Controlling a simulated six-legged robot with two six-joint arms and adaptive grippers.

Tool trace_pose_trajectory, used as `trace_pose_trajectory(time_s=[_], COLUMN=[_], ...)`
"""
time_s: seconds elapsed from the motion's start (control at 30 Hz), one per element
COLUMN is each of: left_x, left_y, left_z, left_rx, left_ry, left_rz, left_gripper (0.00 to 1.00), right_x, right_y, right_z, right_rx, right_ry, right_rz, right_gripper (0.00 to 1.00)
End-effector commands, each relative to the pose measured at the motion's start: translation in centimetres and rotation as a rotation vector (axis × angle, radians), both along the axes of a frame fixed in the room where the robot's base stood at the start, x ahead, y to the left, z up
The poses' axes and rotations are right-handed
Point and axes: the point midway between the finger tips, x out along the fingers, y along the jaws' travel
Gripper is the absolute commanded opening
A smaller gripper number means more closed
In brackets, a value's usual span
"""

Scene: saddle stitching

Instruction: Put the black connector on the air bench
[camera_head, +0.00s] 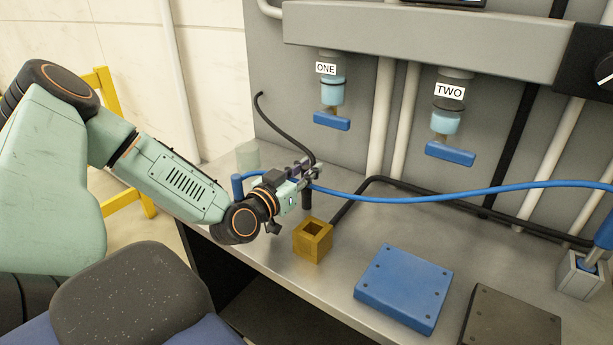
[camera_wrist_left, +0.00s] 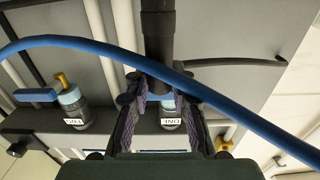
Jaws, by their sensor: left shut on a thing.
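My left gripper (camera_head: 308,172) is above the left part of the grey bench top (camera_head: 345,270). It is shut on the black connector (camera_head: 307,196), a dark upright cylinder partly hidden by the fingers. In the left wrist view the connector (camera_wrist_left: 158,35) shows between and beyond the fingers (camera_wrist_left: 160,105). A thin black hose (camera_head: 272,115) rises from the gripper and curves left towards the wall panel. I cannot tell whether the connector's lower end touches the bench. My right gripper is not in view.
A blue hose (camera_head: 430,198) crosses close by the gripper, with a blue cylinder (camera_head: 237,187) at its left end. A brass square block (camera_head: 313,240) stands just in front. Blue (camera_head: 403,287) and dark (camera_head: 510,318) plates lie right. Labelled fittings ONE (camera_head: 331,92) and TWO (camera_head: 447,121) hang above.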

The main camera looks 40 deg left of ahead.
Motion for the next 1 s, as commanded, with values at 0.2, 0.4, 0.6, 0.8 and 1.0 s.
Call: trace_pose_trajectory(time_s=[0.2, 0.4, 0.6, 0.8, 1.0], left_x=[0.00, 0.00, -0.01, -0.02, -0.02], left_y=[0.04, 0.03, 0.04, 0.05, 0.05], left_z=[0.14, -0.34, -0.26, -0.25, 0.03], left_rx=[0.000, -0.001, -0.001, -0.001, -0.001], left_ry=[0.000, 0.001, 0.000, 0.000, 0.000], left_rz=[0.001, 0.001, 0.001, 0.001, 0.002], left_gripper=[0.00, 0.24, 0.41, 0.45, 0.45], right_x=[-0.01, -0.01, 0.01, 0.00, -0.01], right_y=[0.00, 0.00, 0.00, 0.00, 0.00], right_z=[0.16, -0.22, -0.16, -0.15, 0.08], right_rx=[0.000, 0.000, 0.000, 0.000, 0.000], right_ry=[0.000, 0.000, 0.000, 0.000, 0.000], right_rz=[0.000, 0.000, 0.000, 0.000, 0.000], right_gripper=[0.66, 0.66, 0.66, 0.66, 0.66])
